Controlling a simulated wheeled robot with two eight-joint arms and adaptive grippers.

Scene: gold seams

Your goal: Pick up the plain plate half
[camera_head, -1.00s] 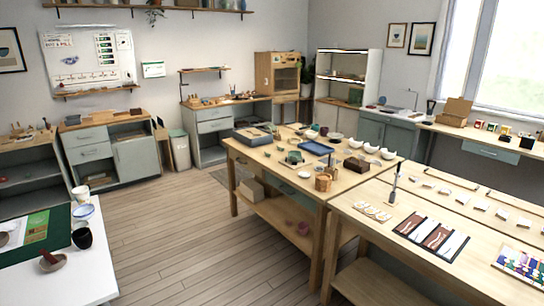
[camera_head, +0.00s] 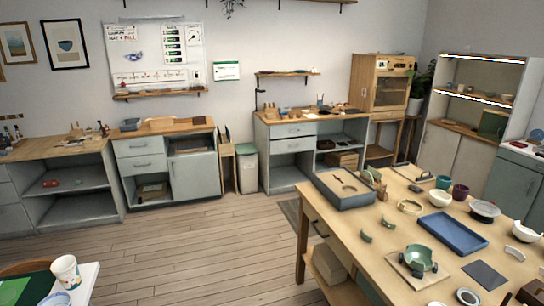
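I cannot make out for certain which piece is the plain plate half. On the wooden worktable (camera_head: 345,222) at the right, a white curved piece (camera_head: 523,232) is cut off by the right edge of the head view. A small white piece (camera_head: 515,253) lies just below it. Two small green curved pieces, one at the left (camera_head: 366,236) and one behind it (camera_head: 387,222), lie apart on the table. A green bowl (camera_head: 418,257) with a broken-looking rim sits on a pale board. Neither of my grippers is in view.
The worktable also holds a blue tray (camera_head: 452,233), a grey box (camera_head: 343,189), a dark mat (camera_head: 485,275) and white bowls. Bare wooden floor (camera_head: 200,255) lies left of it. A white table with a paper cup (camera_head: 66,272) stands at the lower left. Cabinets line the back wall.

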